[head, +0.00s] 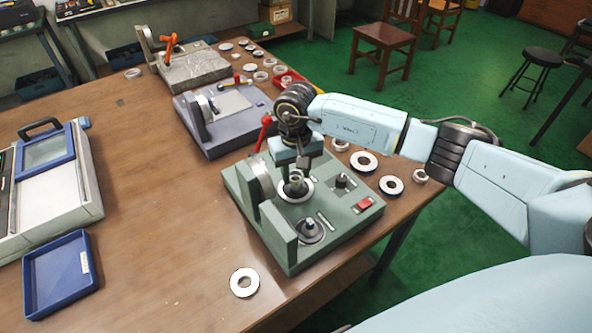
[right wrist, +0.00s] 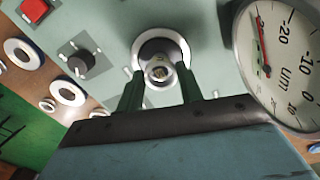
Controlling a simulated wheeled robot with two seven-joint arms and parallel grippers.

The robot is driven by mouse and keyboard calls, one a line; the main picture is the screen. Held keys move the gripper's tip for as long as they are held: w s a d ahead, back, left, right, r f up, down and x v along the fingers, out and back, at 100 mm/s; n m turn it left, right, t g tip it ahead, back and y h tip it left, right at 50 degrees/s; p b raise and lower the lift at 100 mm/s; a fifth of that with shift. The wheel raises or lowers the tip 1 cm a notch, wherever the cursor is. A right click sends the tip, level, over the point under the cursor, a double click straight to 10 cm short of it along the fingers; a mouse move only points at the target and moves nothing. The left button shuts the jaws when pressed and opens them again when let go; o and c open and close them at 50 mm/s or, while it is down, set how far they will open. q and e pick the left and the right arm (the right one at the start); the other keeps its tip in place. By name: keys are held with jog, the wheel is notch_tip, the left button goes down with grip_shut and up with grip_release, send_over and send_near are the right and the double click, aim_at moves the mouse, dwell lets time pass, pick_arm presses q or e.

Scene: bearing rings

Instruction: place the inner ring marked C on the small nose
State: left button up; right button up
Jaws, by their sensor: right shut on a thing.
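My right gripper (head: 298,166) reaches down over the green gauge fixture (head: 340,220). It is shut on a small metallic inner ring (head: 296,179), which also shows between the fingertips in the right wrist view (right wrist: 158,73). The ring is at a nose encircled by a white flange (right wrist: 147,44); I cannot tell whether it is around the nose or just above it. A second post (head: 310,226) stands on a round disc nearer the front of the fixture. No letter C is legible. My left gripper is out of view.
A dial gauge (right wrist: 280,55) stands close beside the gripper. A black knob (right wrist: 77,60) and a red switch (head: 364,204) are on the fixture. Loose rings (head: 364,161) lie behind it, one white ring (head: 244,282) in front. A blue tray (head: 93,267) is at left; the table between is clear.

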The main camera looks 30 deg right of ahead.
jog(key=shift+f+b, duration=1.3)
jog(key=shift+f, duration=0.15)
jog(key=o, duration=1.1)
notch_tip(320, 180, up, 13)
jog(key=shift+r, duration=0.2)
